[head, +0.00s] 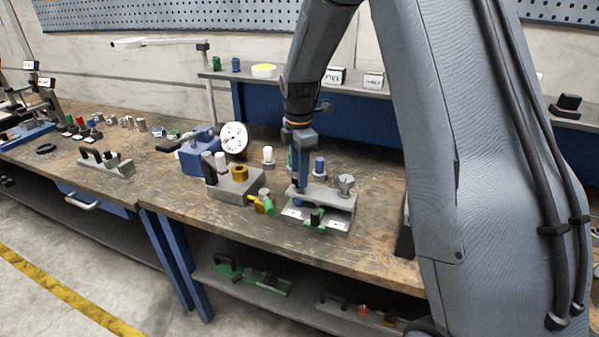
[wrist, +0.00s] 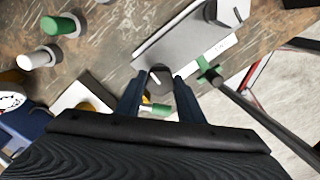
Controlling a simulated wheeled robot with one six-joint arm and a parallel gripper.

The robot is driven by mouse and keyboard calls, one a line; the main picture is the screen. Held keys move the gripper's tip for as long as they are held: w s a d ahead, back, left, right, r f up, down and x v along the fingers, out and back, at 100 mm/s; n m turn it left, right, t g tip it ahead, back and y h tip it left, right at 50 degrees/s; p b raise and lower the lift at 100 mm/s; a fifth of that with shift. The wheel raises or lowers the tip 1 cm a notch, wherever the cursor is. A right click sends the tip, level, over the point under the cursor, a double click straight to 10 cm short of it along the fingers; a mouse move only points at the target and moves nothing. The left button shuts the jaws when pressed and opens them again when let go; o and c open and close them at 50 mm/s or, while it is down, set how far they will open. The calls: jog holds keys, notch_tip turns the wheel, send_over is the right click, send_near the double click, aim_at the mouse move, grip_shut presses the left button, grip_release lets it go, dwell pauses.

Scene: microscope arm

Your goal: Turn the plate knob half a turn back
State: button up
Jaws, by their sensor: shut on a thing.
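A grey plate fixture (head: 325,198) stands on the bench below my arm. My gripper (head: 300,184) points down at its left end. In the wrist view my gripper (wrist: 158,84) has its two blue fingers on either side of a dark round knob (wrist: 160,77), shut on it. The knob has a short pale mark on top. The knob is hidden by the fingers in the head view. A second knob (head: 346,183) stands free at the fixture's right end. A green and black handle (head: 315,217) sits at its front.
A grey block with a brass-coloured knob (head: 240,173) and a yellow-green handle (head: 265,201) are close on the left. A white dial (head: 233,138) stands behind them. White and blue pegs (head: 319,166) stand behind the fixture. The bench's front edge is near.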

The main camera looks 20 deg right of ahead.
jog(key=shift+s+f, duration=0.15)
jog(key=shift+f, duration=0.05)
dwell(0.3)
jog(key=o, duration=1.1)
jog(key=shift+c, duration=0.2)
jog(key=shift+r, duration=0.1)
jog(key=shift+w+r, duration=0.2)
jog(key=shift+r, duration=0.3)
jog(key=shift+s+r+b, duration=0.1)
jog(key=shift+r+b, duration=1.05)
jog(key=shift+r, duration=2.3)
